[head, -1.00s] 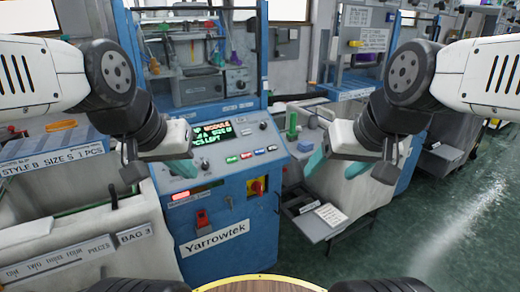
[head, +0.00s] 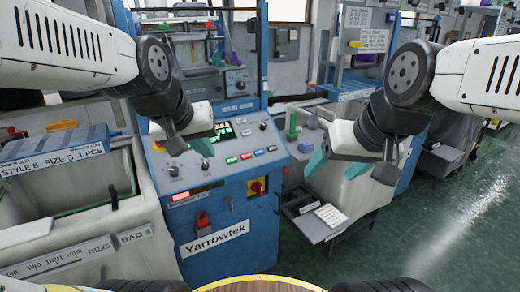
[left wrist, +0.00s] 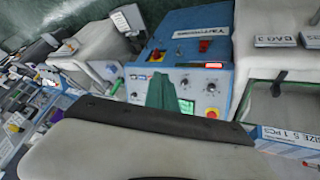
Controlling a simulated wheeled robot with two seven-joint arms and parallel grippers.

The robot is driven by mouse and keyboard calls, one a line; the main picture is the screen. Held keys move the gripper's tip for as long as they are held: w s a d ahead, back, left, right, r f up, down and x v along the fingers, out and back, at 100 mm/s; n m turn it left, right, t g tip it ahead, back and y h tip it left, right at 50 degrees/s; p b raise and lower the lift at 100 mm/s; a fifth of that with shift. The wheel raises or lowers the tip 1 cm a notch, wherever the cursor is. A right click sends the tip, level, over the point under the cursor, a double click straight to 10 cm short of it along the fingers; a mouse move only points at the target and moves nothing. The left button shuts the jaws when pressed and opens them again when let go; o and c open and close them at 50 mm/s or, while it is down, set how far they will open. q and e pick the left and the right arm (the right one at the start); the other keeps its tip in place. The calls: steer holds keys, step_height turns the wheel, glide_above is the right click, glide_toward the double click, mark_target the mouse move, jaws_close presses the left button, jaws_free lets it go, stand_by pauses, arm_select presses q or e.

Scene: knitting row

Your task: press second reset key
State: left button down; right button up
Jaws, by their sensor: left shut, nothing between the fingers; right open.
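The blue Yarrowtek machine (head: 225,235) has a sloped grey control panel (head: 215,172) with a row of small keys: green (head: 232,160), red (head: 246,156), blue (head: 259,152) and white (head: 272,148). I cannot read which are reset keys. My left gripper (head: 203,147) is shut and empty above the panel, left of the row, covering part of the lit display (head: 222,131). In the left wrist view its teal fingers (left wrist: 160,92) stand over the panel (left wrist: 195,90). My right gripper (head: 336,164) is open and empty, to the right of the machine.
A red-yellow rotary switch (head: 257,187) and a red switch (head: 202,219) sit on the machine's front. A red round button (head: 158,146) is at the panel's left. A white bin (head: 80,225) stands left. A grey tray with a card (head: 330,215) stands right.

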mark_target(260, 152)
arm_select(q)
steer(key=w+d+f+n+t+h, duration=0.1)
steer(key=w+d+f+n, duration=0.3)
steer(key=w, duration=0.7)
steer(key=w+d+f+n+t+h, duration=0.1)
steer(key=w+d+f+n, duration=0.3)
steer(key=w, duration=0.6)
steer(key=w+d+f+n+t, duration=0.2)
steer(key=w+d+f+n, duration=0.2)
steer(key=w+d, duration=0.3)
steer(key=w+f, duration=0.1)
steer(key=w, duration=0.3)
steer(key=shift+w+f+h, duration=0.3)
steer(key=shift+w+h, duration=0.05)
steer(key=shift+h, duration=0.05)
steer(key=shift+w+a+f, duration=0.45)
steer(key=shift+w+f, duration=0.35)
steer(key=shift+f, duration=0.35)
steer(key=shift+w+a+f, duration=0.5)
steer(key=shift+w+f, duration=0.25)
steer(key=shift+f, duration=0.45)
steer(key=shift+w+a+f, duration=0.45)
steer(key=shift+w+f, duration=0.35)
steer(key=shift+f, duration=0.35)
steer(key=shift+f, duration=0.1)
steer(key=shift+w+a+f, duration=0.1)
steer(key=shift+w+f, duration=0.1)
